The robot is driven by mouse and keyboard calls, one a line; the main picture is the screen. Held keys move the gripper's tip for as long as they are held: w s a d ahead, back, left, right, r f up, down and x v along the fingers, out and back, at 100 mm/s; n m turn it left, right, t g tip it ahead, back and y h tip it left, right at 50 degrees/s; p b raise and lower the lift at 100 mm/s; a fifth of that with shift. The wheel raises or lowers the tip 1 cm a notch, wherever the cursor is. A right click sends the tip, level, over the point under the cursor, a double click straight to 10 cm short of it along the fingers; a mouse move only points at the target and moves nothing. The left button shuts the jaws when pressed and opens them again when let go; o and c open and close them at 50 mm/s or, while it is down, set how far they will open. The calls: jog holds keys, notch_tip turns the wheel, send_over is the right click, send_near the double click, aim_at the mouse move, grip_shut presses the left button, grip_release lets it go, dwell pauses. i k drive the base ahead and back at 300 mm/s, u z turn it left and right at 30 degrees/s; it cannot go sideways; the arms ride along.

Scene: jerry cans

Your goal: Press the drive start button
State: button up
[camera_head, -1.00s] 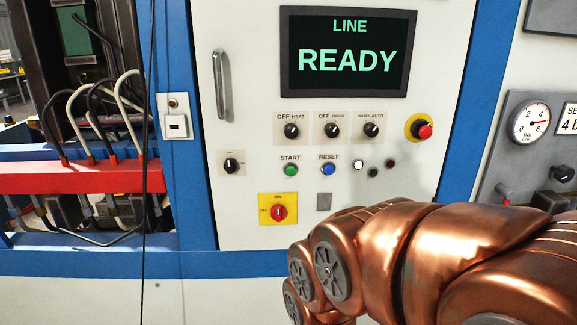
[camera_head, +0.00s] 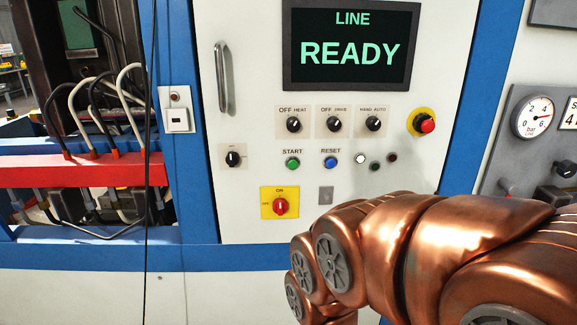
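The green START button (camera_head: 292,163) sits on the white cabinet panel (camera_head: 260,80), under its START label, left of the blue RESET button (camera_head: 330,162). The OFF-DRIVE selector knob (camera_head: 334,125) is in the row above. The screen (camera_head: 350,45) reads LINE READY in green. My copper arm fills the lower right of the head view, below and right of the buttons, and covers part of the panel. My gripper is not visible in this view. Nothing covers the START button.
A red emergency knob on a yellow ring (camera_head: 424,122) is at right. A red-yellow ON switch (camera_head: 280,204) is below START. Three small lamps (camera_head: 374,165) are right of RESET; the left one looks bright. A door handle (camera_head: 222,78) and cables (camera_head: 95,110) are at left.

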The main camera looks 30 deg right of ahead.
aim_at(292, 163)
jog(key=z, duration=1)
jog(key=k, duration=1)
jog(key=u, duration=1.05)
jog(key=i, duration=0.5)
jog(key=z, duration=0.05)
